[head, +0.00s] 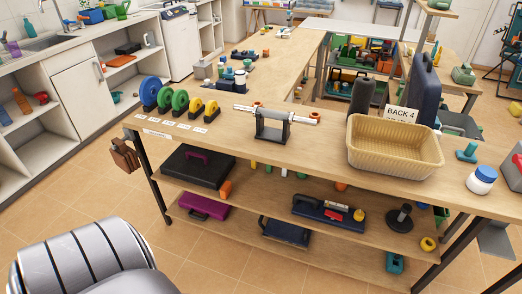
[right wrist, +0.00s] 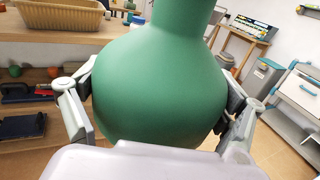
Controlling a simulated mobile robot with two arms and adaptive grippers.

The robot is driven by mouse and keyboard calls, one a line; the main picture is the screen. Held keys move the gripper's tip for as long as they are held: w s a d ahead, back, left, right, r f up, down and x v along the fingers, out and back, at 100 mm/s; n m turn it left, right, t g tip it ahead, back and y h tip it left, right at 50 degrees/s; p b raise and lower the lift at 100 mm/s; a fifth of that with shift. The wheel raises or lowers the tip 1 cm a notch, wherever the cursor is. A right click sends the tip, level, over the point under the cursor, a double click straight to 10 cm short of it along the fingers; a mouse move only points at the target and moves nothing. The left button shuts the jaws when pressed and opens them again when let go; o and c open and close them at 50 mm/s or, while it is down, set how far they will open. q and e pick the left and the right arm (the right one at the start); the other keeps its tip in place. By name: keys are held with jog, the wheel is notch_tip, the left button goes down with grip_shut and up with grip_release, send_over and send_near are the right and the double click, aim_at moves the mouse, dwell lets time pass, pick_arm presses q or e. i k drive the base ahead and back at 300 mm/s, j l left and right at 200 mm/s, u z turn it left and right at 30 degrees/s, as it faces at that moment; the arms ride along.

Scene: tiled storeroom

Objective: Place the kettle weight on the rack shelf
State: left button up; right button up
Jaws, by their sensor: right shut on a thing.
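The kettle weight (right wrist: 160,95) fills the middle of the right wrist view as a smooth green rounded body with a narrower neck rising out of the top of the picture. My right gripper (right wrist: 158,108) has a finger on each side of the body and is shut on it. The weight's underside and top are hidden. Neither the weight nor my grippers show in the head view. The bench in the head view has an upper shelf board (head: 255,190) and a lower shelf board (head: 290,262) under its top; I cannot tell whether this is the rack.
Cases, including a black one (head: 198,167), crowd the shelves. Open tiled floor (head: 85,185) lies left of the bench.

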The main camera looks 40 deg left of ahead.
aim_at(261, 197)
jog(key=u, duration=0.4)
jog(key=j+u, duration=0.15)
jog(key=u, duration=0.65)
jog(key=i, duration=0.05)
